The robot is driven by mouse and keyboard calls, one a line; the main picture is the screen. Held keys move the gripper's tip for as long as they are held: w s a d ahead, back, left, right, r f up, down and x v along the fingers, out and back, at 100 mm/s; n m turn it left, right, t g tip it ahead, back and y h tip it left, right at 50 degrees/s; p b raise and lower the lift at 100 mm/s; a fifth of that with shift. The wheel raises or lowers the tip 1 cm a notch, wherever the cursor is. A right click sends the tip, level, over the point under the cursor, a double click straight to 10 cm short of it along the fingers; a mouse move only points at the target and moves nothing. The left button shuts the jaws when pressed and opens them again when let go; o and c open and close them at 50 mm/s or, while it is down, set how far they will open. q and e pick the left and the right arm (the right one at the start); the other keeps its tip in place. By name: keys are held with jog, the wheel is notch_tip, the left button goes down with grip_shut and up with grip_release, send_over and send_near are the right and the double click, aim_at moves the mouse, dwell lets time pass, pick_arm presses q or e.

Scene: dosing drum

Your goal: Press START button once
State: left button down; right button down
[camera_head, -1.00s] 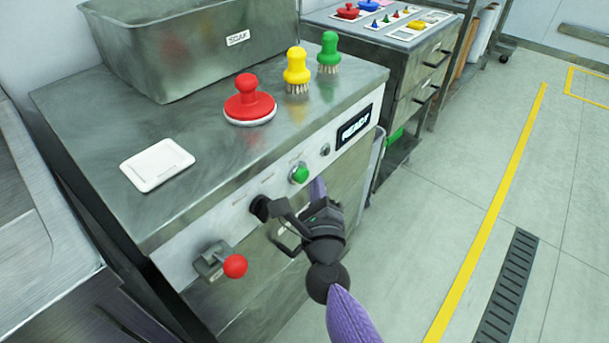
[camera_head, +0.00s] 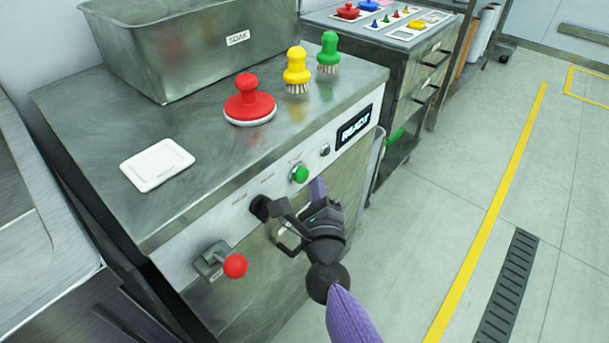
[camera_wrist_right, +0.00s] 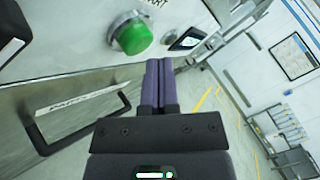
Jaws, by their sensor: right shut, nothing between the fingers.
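The green START button (camera_head: 299,173) is on the sloped front panel of the steel machine. In the right wrist view the green button (camera_wrist_right: 133,34) stands out from the panel, with part of the START label by it. My right gripper (camera_head: 317,187) is shut and empty, its purple fingertips just below and right of the button in the head view. In the right wrist view the shut fingertips (camera_wrist_right: 158,62) are close beside the button, to its lower right; I see no clear contact. My left gripper is out of view.
A dark knob (camera_head: 260,208), a red-ended lever (camera_head: 234,266), a small grey button (camera_head: 324,150) and a READY display (camera_head: 354,127) share the panel. A black handle (camera_wrist_right: 48,140) is below it. A red stamp-like piece (camera_head: 249,103) and two brushes stand on top.

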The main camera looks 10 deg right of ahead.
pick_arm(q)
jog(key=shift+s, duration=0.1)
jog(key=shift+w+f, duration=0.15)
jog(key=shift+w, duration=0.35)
pick_arm(e)
jog(key=shift+w+a, duration=0.25)
jog(key=shift+w, duration=0.1)
